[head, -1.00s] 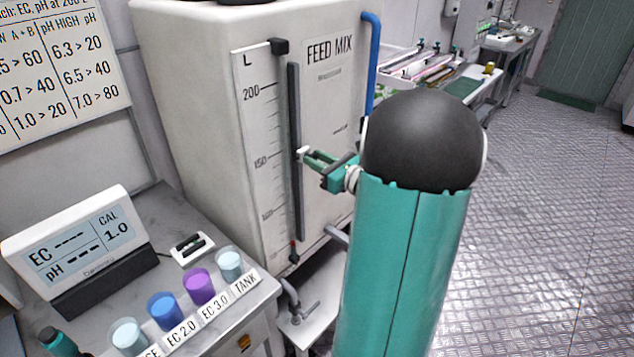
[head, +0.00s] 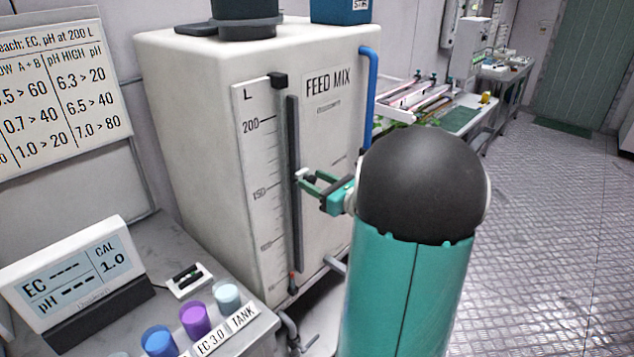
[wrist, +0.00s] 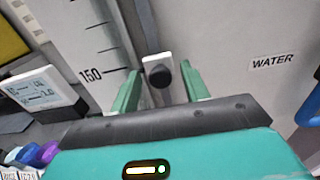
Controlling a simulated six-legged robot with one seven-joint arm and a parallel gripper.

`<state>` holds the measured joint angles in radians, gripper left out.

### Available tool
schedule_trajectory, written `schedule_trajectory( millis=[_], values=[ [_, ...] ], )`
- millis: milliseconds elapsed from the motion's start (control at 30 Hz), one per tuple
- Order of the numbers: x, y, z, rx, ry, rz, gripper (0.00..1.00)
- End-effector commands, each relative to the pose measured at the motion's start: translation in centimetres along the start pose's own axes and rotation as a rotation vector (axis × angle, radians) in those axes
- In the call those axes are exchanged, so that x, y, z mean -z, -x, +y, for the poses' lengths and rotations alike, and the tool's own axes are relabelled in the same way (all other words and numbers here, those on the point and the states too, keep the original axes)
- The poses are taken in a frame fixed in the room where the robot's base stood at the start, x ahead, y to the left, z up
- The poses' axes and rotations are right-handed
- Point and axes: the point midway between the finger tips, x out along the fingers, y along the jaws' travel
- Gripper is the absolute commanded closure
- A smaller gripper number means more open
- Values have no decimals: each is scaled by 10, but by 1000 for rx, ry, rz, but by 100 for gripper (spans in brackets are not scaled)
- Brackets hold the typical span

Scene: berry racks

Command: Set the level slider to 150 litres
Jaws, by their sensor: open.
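The level slider (wrist: 157,76) is a white block with a dark round knob on a dark vertical track on the FEED MIX tank. It also shows in the head view (head: 301,174), small and partly hidden by my gripper. The printed scale (head: 262,215) left of the track reads 200 and 150; the slider is near the 150 mark, apparently slightly above it in the head view. My gripper (head: 312,183) is open at the slider. In the wrist view its green fingers (wrist: 160,85) stand on either side of the block, with a gap visible at each side.
The white tank (head: 190,120) fills the middle. A bench at left holds a meter (head: 80,275) and several coloured cups (head: 195,320). A blue pipe (head: 368,90) runs down the tank's right edge. The metal floor (head: 550,220) at right is clear.

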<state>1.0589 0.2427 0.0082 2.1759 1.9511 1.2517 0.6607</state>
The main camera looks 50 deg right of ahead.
Motion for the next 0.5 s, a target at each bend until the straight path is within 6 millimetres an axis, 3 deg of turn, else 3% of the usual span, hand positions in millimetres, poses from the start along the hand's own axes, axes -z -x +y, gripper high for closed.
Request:
schedule_trajectory(
  millis=[233,500],
  values=[
    [0,20,-1,4,0,0,54],
    [0,78,-1,4,1,0,54]
  ],
)
